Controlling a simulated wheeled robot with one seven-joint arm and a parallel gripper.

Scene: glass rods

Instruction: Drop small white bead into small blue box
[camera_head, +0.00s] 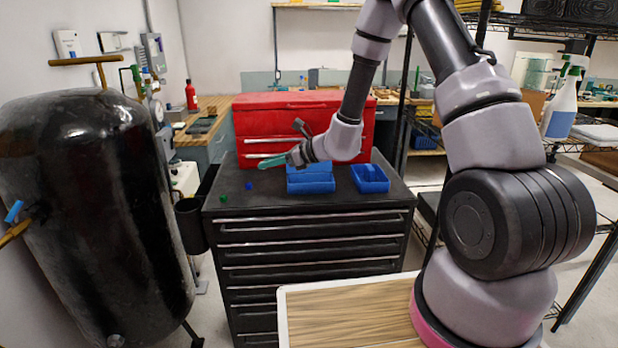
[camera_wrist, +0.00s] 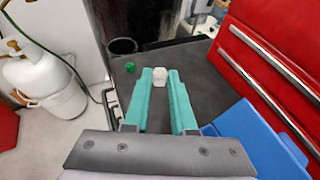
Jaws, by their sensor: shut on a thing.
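My gripper (camera_head: 266,162) has teal fingers and is over the left part of the black cabinet top. In the wrist view my gripper (camera_wrist: 160,82) is shut on the small white bead (camera_wrist: 160,76), held between the fingertips. I cannot make out the bead in the head view. A small blue box (camera_head: 370,187) stands at the right of the cabinet top. A larger blue box (camera_head: 311,187) stands left of it, to the right of my gripper. A blue box edge (camera_wrist: 262,140) shows at the lower right of the wrist view.
A green bead (camera_head: 223,199) and a dark blue bead (camera_head: 249,186) lie on the cabinet top (camera_head: 275,204). A red toolbox (camera_head: 250,125) stands behind the boxes. A large black tank (camera_head: 85,190) is at the left. The cabinet top's front strip is clear.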

